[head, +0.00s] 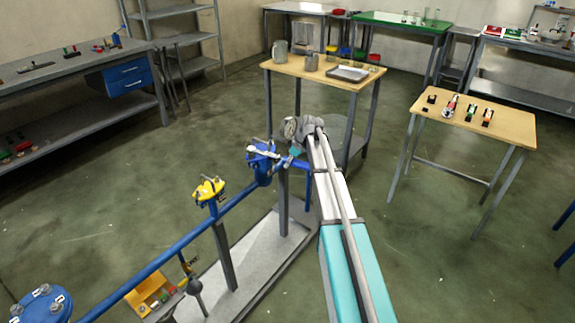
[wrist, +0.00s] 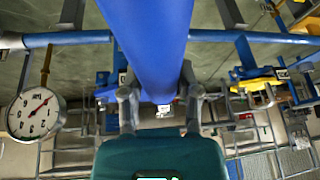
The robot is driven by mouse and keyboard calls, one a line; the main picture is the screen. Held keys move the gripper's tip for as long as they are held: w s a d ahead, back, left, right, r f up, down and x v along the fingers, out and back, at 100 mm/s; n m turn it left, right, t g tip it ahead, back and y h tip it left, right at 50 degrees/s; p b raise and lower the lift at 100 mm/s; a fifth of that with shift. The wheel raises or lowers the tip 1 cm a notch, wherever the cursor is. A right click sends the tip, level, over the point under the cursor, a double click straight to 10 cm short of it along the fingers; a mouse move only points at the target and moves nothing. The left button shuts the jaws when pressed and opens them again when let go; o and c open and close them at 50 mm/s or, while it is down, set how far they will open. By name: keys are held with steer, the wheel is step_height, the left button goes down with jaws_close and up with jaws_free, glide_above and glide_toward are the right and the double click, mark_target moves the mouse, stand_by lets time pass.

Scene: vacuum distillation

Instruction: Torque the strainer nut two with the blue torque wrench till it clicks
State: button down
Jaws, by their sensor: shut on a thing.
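My gripper (wrist: 160,108) is closed around a thick blue cylinder, which looks like the blue torque wrench (wrist: 150,40). It rises between the two grey fingers and fills the upper middle of the wrist view. In the head view my gripper (head: 296,133) is at the far end of the pipe rig, close to the blue strainer (head: 262,160). A small white tag or fitting (wrist: 164,111) shows just beyond the wrench's lower end. I cannot make out nut two, or whether the wrench sits on it.
A blue pipe (head: 160,262) runs along the rig, with a yellow valve (head: 208,190) on it. A round gauge (wrist: 36,115) hangs at left in the wrist view. A wooden table (head: 320,74) stands behind my arm, and a tool table (head: 512,126) at right. Open floor lies between.

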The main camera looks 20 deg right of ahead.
steer(key=shift+w+d+n, duration=0.3)
steer(key=shift+d, duration=0.05)
steer(key=shift+w+d+n+g, duration=0.25)
steer(key=shift+w+d+n, duration=0.3)
steer(key=shift+w, duration=0.1)
steer(key=shift+w+d+n+g, duration=0.25)
steer(key=shift+w+d+n, duration=0.15)
steer(key=shift+w+n, duration=0.2)
steer(key=w+n, duration=0.1)
steer(key=w+d+n+g, duration=0.1)
steer(key=w, duration=0.1)
steer(key=shift+d+y, duration=0.15)
steer(key=shift+y, duration=0.25)
